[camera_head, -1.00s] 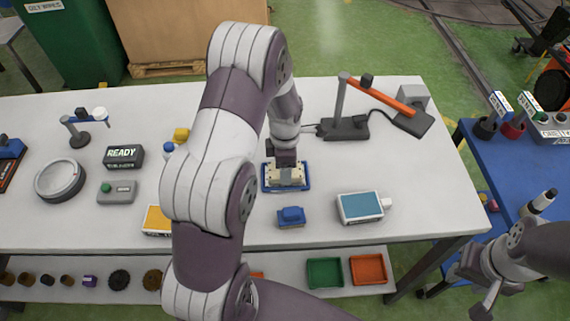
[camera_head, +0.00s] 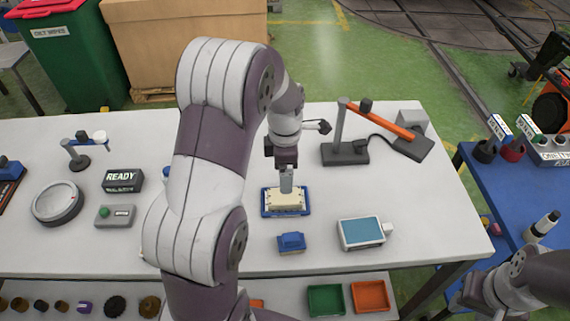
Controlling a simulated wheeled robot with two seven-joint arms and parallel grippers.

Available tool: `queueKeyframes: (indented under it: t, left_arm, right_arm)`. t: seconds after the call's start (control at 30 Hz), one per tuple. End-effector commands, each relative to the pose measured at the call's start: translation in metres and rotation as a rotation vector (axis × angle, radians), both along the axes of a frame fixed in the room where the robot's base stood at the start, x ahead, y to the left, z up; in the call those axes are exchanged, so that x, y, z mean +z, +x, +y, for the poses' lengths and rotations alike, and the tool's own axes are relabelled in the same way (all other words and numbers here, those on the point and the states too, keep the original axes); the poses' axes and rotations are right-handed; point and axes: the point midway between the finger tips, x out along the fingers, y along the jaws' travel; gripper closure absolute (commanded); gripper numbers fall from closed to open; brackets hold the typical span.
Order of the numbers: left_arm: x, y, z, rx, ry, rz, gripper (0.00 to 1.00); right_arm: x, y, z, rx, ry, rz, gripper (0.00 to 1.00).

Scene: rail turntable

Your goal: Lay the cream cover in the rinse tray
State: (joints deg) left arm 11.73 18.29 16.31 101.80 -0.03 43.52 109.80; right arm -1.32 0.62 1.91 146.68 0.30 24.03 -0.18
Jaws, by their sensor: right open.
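The cream cover (camera_head: 287,202) is a pale block lying on a blue tray-like base (camera_head: 266,213) near the middle of the table. My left gripper (camera_head: 286,186) points down just over the cover, with its grey fingers seen edge-on. I cannot tell whether they touch the cover or how wide they are. A white tray with a blue inside (camera_head: 361,233) sits to the right; I cannot tell which vessel is the rinse tray. My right gripper (camera_head: 474,292) is open and empty at the lower right, off the table.
A small blue block (camera_head: 291,243) lies in front of the cover. A lamp-like stand with an orange arm (camera_head: 380,118) stands behind right. My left arm hides the left-middle table.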

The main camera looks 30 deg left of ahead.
Motion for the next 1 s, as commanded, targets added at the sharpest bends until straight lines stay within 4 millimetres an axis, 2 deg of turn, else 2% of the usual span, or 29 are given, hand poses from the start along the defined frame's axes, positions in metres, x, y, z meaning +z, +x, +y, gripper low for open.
queueKeyframes:
  t: [0.1,0.17,0.27,0.37,0.5,0.6,0.7,0.8,1.0]
  left_arm:
    - [0.021,0.001,0.000,0.000,0.000,-0.002,0.13]
    - [0.027,0.000,0.000,-0.005,0.001,-0.001,0.13]
    - [0.031,-0.009,-0.009,-0.157,0.002,-0.006,0.13]
    - [0.029,-0.034,-0.031,-0.594,0.012,-0.028,0.13]
    - [0.022,-0.082,-0.062,-1.353,0.055,-0.062,0.13]
    - [0.016,-0.112,-0.075,-1.780,0.092,-0.072,0.13]
    - [0.012,-0.130,-0.082,-2.039,0.118,-0.074,0.13]
    - [0.011,-0.137,-0.083,-2.136,0.128,-0.074,0.13]
    - [0.010,-0.137,-0.083,-2.143,0.127,-0.073,0.13]
  right_arm:
    - [-0.002,0.000,0.000,0.000,0.000,0.000,0.57]
    - [-0.003,0.000,0.000,0.000,0.000,0.000,0.57]
    - [-0.003,0.000,0.000,0.000,0.000,0.000,0.57]
    - [-0.003,0.000,0.000,0.000,0.000,0.000,0.57]
    - [-0.003,0.000,0.000,0.000,0.000,0.000,0.57]
    - [-0.003,0.000,0.000,0.000,0.000,0.000,0.57]
    - [-0.003,0.000,0.000,0.000,0.000,0.000,0.57]
    - [-0.003,0.000,0.000,0.000,0.000,0.000,0.57]
    - [-0.003,0.000,0.000,0.000,0.000,0.000,0.57]
